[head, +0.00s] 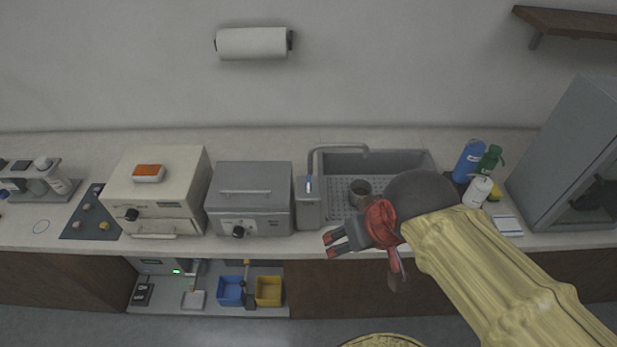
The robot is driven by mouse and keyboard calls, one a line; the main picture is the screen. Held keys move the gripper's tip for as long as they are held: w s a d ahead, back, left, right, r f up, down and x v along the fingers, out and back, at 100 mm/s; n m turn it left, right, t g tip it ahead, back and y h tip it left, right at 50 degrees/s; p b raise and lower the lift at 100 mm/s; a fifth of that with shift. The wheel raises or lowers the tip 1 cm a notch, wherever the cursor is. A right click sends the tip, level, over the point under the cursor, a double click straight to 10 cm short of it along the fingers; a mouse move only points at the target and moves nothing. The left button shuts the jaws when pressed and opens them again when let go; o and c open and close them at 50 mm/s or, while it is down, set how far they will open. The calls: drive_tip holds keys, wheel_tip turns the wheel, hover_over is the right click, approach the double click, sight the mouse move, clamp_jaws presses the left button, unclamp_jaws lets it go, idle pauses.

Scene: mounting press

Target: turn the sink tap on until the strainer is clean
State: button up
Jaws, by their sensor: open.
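The grey sink (425,160) is set in the counter right of centre. Its tap (340,148) rises at the sink's left side and bends right over the basin; I see no clear stream of water. A grey block (308,207) stands at the foot of the tap, with a small pale blue mark on it. A small round dark cup, seemingly the strainer (359,188), sits in the basin with a brownish inside; its cleanness is too small to tell. My gripper (330,244) is open and empty at the counter's front edge, below the tap block and apart from it. My arm hides the sink's front right.
A grey box oven (250,195) stands just left of the tap block, with a cream machine (158,185) beyond it. Blue (468,160), green (490,160) and white (478,192) bottles stand right of the sink, before a grey cabinet (570,150).

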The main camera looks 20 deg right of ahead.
drive_tip(key=w+g+p, duration=0.1)
drive_tip(key=w+p, duration=0.1)
drive_tip(key=w, duration=0.2)
drive_tip(key=w+f+g+p, duration=0.1)
drive_tip(key=w+g+p, duration=0.1)
drive_tip(key=w+p, duration=0.1)
drive_tip(key=w+g+p, duration=0.1)
drive_tip(key=w+p, duration=0.2)
drive_tip(key=w, duration=0.3)
drive_tip(key=shift+a+f, duration=0.15)
drive_tip(key=shift+f, duration=0.1)
drive_tip(key=c, duration=0.7)
drive_tip(key=m+g+p, duration=0.1)
drive_tip(key=p, duration=0.3)
hover_over(308, 181)
drive_tip(key=f, duration=0.6)
drive_tip(key=shift+s+f, duration=0.3)
drive_tip(key=shift+s, duration=0.05)
drive_tip(key=shift+w+r, duration=0.25)
drive_tip(key=shift+w, duration=0.05)
drive_tip(key=shift+s+f, duration=0.15)
drive_tip(key=shift+f, duration=3.7)
drive_tip(key=shift+c, duration=0.5)
